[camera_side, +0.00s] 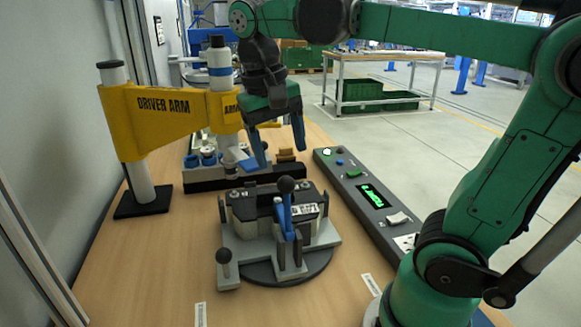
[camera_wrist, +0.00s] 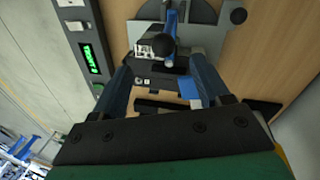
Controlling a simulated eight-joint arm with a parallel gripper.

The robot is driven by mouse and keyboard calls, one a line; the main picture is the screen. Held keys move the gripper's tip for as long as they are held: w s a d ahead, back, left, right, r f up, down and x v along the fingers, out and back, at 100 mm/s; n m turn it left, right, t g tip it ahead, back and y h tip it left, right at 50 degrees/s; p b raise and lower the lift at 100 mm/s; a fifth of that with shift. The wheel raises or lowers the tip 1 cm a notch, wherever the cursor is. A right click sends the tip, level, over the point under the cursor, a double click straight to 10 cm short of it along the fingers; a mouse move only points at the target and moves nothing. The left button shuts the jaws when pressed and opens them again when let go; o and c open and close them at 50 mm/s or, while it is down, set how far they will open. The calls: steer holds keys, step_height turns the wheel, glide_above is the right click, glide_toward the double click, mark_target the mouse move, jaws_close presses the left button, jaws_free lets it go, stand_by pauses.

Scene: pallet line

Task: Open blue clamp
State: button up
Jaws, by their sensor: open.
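The blue clamp (camera_side: 285,222) stands upright at the front of a grey fixture (camera_side: 238,251) on the wooden table. Its lever ends in a black ball knob (camera_side: 286,185). It also shows at the top of the wrist view (camera_wrist: 171,20), with its black knob (camera_wrist: 162,46) nearer me. A dark block with a white label (camera_side: 305,209) sits in the fixture behind the clamp. My gripper (camera_side: 278,156) is open and empty, with its blue fingers pointing down above and behind the fixture. In the wrist view the fingers (camera_wrist: 161,88) frame the block from either side, and the clamp lies beyond them.
A control panel (camera_side: 352,190) with buttons and a green display lies right of the fixture. A yellow "DRIVER ARM" (camera_side: 165,113) on posts stands at the back left. Another fixture (camera_side: 203,172) is behind. Bare table (camera_side: 165,255) lies to the left.

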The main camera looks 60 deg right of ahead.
mark_target(285, 177)
step_height(285, 177, down, 3)
steer(key=shift+r, duration=0.2)
steer(key=shift+s+d+f, duration=0.1)
steer(key=shift+d+f, duration=0.05)
steer(key=shift+f, duration=0.65)
steer(key=shift+s+d+f, duration=0.1)
steer(key=shift+d+f, duration=0.05)
steer(key=shift+f, duration=0.65)
steer(key=shift+s+d+f, duration=0.1)
steer(key=shift+d+f, duration=0.05)
steer(key=shift+f, duration=0.65)
jaws_close()
